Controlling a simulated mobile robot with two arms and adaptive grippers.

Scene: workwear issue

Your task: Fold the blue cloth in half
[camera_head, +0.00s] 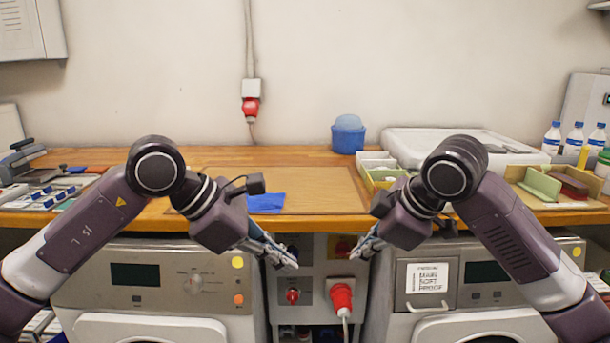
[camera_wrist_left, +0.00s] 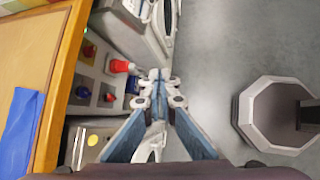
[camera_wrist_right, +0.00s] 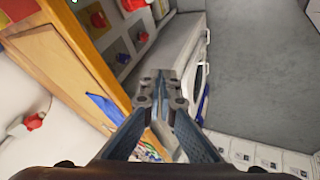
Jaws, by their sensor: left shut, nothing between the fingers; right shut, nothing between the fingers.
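The blue cloth (camera_head: 266,203) lies on the board (camera_head: 325,183) on the wooden worktop, near the front edge; my left arm hides part of its left side. It also shows at the left edge of the left wrist view (camera_wrist_left: 20,132) and as a small blue patch in the right wrist view (camera_wrist_right: 104,107). My left gripper (camera_head: 294,264) is shut and empty, below and in front of the worktop edge, apart from the cloth. My right gripper (camera_head: 355,256) is shut and empty, also below the worktop edge, to the right of the left one.
A blue tub (camera_head: 348,136) stands at the back. A white tray (camera_head: 408,141), a sectioned box (camera_head: 373,160) and bottles (camera_head: 573,138) are at the right; tools (camera_head: 50,195) at the left. Under the worktop are machines (camera_head: 160,275) and a red plug (camera_head: 341,296).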

